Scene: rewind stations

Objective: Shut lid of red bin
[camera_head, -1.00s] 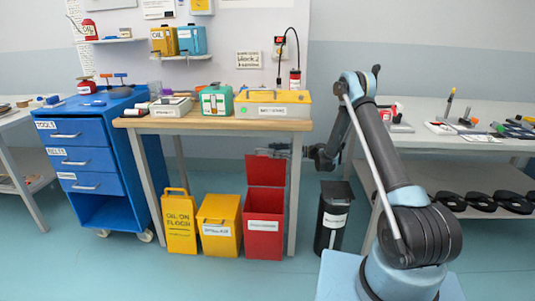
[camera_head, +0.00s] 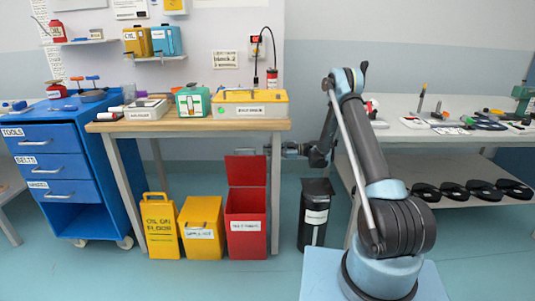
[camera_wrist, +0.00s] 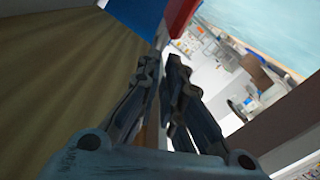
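The red bin (camera_head: 246,238) stands on the floor under the front right of the workbench. Its red lid (camera_head: 245,171) is open, standing up at the back of the bin. In the head view my gripper (camera_head: 270,149) is just right of the lid's upper edge, just below the bench top, near the right bench leg, and partly hard to make out. In the wrist view its two fingers (camera_wrist: 164,62) converge with a narrow gap at the tips; I see nothing held. A red surface (camera_wrist: 181,16) shows beyond the fingertips, possibly the lid.
A yellow bin (camera_head: 202,243) and a yellow floor sign (camera_head: 160,224) stand left of the red bin. A black bin (camera_head: 314,226) stands to its right. The wooden bench top (camera_head: 190,125) is above. Open floor lies in front.

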